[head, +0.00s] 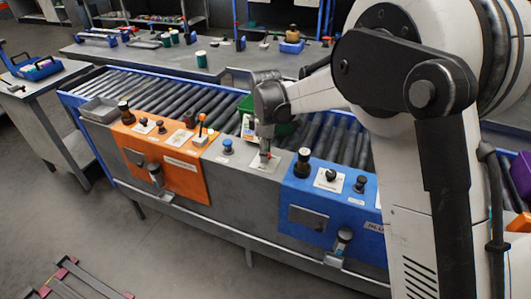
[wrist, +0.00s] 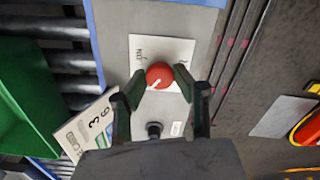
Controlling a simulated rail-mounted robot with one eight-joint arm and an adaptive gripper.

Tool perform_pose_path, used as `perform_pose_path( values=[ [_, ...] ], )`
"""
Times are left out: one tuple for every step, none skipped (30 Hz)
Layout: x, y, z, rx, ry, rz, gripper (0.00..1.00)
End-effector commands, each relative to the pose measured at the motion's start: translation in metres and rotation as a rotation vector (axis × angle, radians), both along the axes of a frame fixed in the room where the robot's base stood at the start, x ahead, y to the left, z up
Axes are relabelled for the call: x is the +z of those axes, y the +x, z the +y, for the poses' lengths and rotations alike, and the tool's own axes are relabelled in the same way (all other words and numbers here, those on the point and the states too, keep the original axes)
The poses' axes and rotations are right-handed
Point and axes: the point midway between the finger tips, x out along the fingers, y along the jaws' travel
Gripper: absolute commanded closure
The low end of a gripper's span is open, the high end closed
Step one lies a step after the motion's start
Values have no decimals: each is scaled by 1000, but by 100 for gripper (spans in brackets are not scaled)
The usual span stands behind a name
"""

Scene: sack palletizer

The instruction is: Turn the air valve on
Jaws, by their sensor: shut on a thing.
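A round red knob (wrist: 160,72) sits on a white label plate (wrist: 175,47) on the grey panel, and I take it to be the air valve. A pale pointer line on the knob points to the lower left in the wrist view. Small lettering stands on the plate, too small to read for sure. My gripper (wrist: 160,82) is shut on the knob, with one dark finger on each side. In the head view my gripper (head: 265,152) points down onto the grey middle panel (head: 237,172), and it largely hides the knob there.
A blue-topped button (head: 227,145) stands left of my gripper. An orange panel (head: 165,160) lies farther left and a blue panel (head: 330,207) to the right, both with knobs. Behind are rollers (head: 150,95), a green bin (wrist: 30,95) and a numbered card (wrist: 88,128).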

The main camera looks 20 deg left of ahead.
Motion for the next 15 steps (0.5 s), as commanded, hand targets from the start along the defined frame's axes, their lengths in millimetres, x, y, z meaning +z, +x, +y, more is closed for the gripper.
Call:
perform_pose_path(
  values=[
    [0,0,0,-32,0,0,98],
    [-1,0,0,-55,0,0,98],
    [-1,0,0,-88,0,0,98],
    [-1,0,0,-113,0,0,98],
    [-1,0,0,-139,0,0,98],
    [-1,0,0,-177,0,0,98],
    [-1,0,0,-205,0,0,98],
    [-1,0,0,-233,0,0,98],
    [-1,0,0,-272,0,0,98],
    [-1,0,0,-300,0,-1,98],
    [-1,0,0,-329,0,-1,98],
    [-1,0,0,-367,0,-1,98],
    [-1,0,0,-396,0,-1,98],
    [-1,0,0,-424,0,-1,98],
    [-1,0,0,-463,0,-1,98]
  ],
)
